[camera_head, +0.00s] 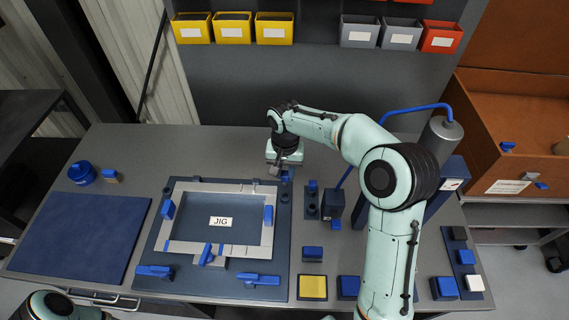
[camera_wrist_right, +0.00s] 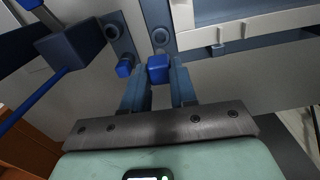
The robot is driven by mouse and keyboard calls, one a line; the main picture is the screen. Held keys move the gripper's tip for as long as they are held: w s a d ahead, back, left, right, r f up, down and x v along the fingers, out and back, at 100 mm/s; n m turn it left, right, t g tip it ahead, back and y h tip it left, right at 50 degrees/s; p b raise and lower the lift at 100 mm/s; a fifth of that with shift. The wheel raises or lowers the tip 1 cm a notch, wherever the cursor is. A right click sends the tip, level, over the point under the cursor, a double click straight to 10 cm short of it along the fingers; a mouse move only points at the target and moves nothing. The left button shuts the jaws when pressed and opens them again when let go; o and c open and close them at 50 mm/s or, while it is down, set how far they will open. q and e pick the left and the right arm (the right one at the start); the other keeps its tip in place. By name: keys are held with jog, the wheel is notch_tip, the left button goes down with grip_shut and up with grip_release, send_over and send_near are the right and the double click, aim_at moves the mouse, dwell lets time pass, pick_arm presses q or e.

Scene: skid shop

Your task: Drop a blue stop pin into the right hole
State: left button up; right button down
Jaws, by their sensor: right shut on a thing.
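My right gripper (camera_head: 287,172) is at the back right corner of the jig base (camera_head: 270,277), its fingers pointing down. In the right wrist view the gripper (camera_wrist_right: 158,77) is shut on a blue stop pin (camera_wrist_right: 158,67), whose top shows between the fingertips. The right hole (camera_wrist_right: 160,37) is a dark round socket in the jig base, just ahead of the pin in that view; the pin appears apart from it. The pin's lower end is hidden. A bit of my left arm shows at the bottom left, without its gripper.
A small pin rack (camera_head: 312,210) with another blue pin (camera_wrist_right: 124,66) stands close to the right of the jig. A dark block (camera_head: 333,204) with a blue cable is beside it. The light frame (camera_head: 218,186) with blue clamps lies on the jig base. A blue mat (camera_head: 78,240) lies left.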

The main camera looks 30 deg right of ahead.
aim_at(285, 181)
jog(key=shift+w+f+n, duration=0.1)
jog(key=shift+f+n, duration=0.05)
jog(key=shift+n, duration=0.15)
jog(key=shift+f, duration=0.15)
jog(key=shift+f+b, duration=0.5)
jog(key=shift+f, duration=0.4)
jog(key=shift+f+b, duration=0.6)
jog(key=shift+f, duration=0.75)
pick_arm(q)
jog(key=s+f, duration=0.2)
jog(key=shift+s+f, duration=0.15)
jog(key=shift+f, duration=0.2)
jog(key=shift+s+f+b, duration=0.5)
jog(key=shift+f+b, duration=0.15)
jog(key=shift+f, duration=0.2)
pick_arm(e)
jog(key=shift+f, duration=1.65)
